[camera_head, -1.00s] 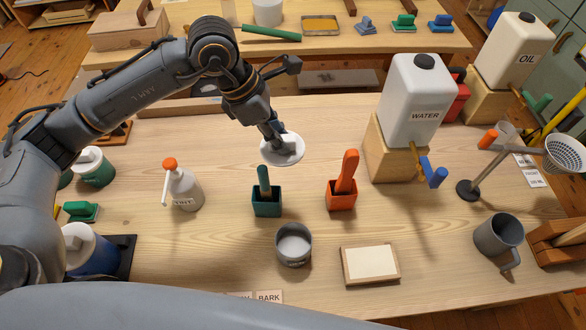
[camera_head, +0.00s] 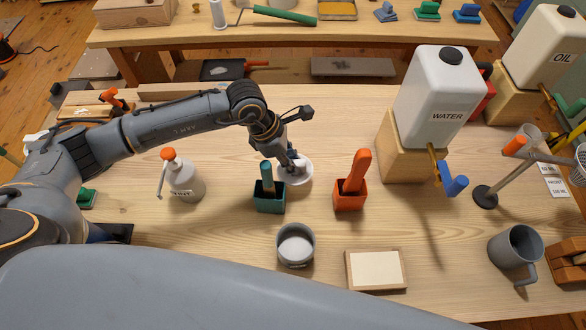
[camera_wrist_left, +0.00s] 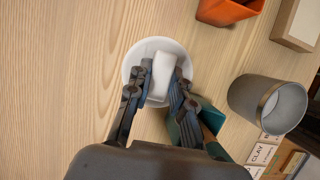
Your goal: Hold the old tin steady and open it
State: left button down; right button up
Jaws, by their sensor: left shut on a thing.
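A grey tin (camera_head: 295,246) stands upright and open-topped near the front of the bench, its pale inside showing; it is also in the left wrist view (camera_wrist_left: 268,103). My left gripper (camera_head: 297,164) is shut on the upright grip of a round white lid (camera_head: 302,178), behind the tin and beyond the green pot. In the left wrist view the fingers (camera_wrist_left: 162,88) close on both sides of the grip of the white lid (camera_wrist_left: 134,62). The lid is low over the bench; I cannot tell whether it touches. My right gripper is not in view.
A green pot (camera_head: 269,204) stands between lid and tin, partly behind a finger in the wrist view. An orange pot (camera_head: 349,202), white spray bottle (camera_head: 185,182), framed pale block (camera_head: 376,270), grey mug (camera_head: 514,247) and water jug (camera_head: 432,95) stand around.

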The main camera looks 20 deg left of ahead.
pick_arm(q)
notch_tip(320, 180, down, 4)
jog(key=shift+f+p, duration=0.25)
jog(key=shift+p, duration=0.05)
jog(key=shift+f, duration=0.25)
jog(key=c, duration=1.2)
grip_release()
jog(key=shift+r, duration=0.1)
